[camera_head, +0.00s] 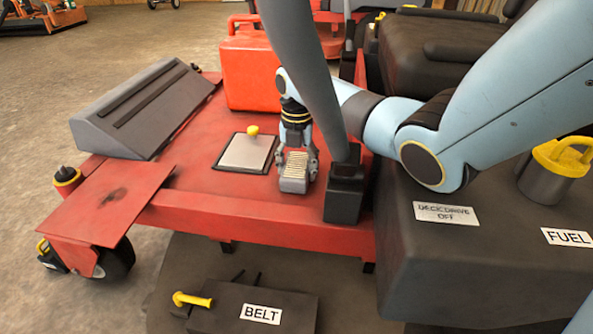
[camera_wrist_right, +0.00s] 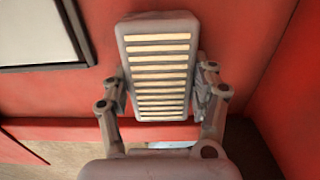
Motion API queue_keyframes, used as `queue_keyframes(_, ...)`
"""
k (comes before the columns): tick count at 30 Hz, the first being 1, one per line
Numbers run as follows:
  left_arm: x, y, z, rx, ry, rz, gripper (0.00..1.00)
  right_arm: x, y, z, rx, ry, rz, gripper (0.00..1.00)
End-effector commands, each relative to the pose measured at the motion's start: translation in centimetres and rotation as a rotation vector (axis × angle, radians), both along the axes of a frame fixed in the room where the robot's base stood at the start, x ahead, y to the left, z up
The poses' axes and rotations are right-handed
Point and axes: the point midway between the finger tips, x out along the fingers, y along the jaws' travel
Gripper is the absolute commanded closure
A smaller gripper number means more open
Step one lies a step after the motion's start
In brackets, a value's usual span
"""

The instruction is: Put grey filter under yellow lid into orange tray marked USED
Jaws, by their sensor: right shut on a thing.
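The grey filter (camera_head: 294,176), a block with pale pleats across its face, is over the red mower deck. My right gripper (camera_head: 297,160) comes down from the right and is shut on it. In the right wrist view the filter (camera_wrist_right: 158,60) sits upright between the two fingers (camera_wrist_right: 163,85), one on each side. Whether it touches the deck I cannot tell. To its left is a light plate (camera_head: 246,152) with a dark frame and a yellow knob (camera_head: 253,130). I cannot make out a yellow lid or an orange tray marked USED. My left gripper is not in view.
A red case (camera_head: 250,75) stands behind the filter. A grey chute (camera_head: 145,108) lies at the left of the deck. A black lever (camera_head: 345,180) stands close to the filter's right. A FUEL label (camera_head: 567,237) and yellow-capped can (camera_head: 545,180) are right; a BELT cover (camera_head: 253,308) is below.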

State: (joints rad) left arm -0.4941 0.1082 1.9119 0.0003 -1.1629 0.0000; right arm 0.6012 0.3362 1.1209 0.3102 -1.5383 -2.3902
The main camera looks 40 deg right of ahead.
Motion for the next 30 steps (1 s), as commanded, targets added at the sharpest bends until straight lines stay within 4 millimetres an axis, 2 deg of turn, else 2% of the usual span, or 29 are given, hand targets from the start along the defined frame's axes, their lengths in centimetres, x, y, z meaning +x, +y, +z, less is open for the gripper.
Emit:
queue_keyframes(12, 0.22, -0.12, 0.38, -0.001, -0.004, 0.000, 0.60, 0.04, 0.00, -0.47, 0.000, -0.001, 0.000, 0.79)
queue_keyframes(13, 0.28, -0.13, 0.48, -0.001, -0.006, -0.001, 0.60, 0.03, -0.01, -0.45, 0.000, -0.001, 0.000, 0.38)
queue_keyframes(18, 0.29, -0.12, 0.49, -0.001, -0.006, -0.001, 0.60, 0.03, -0.01, -0.40, 0.000, -0.001, 0.000, 0.16)
queue_keyframes(29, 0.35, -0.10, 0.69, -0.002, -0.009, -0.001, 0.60, 0.05, -0.03, 0.18, -0.001, -0.002, 0.000, 0.16)
queue_keyframes(30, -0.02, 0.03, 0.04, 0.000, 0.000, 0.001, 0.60, 0.06, -0.03, 0.46, -0.001, -0.002, -0.001, 0.16)
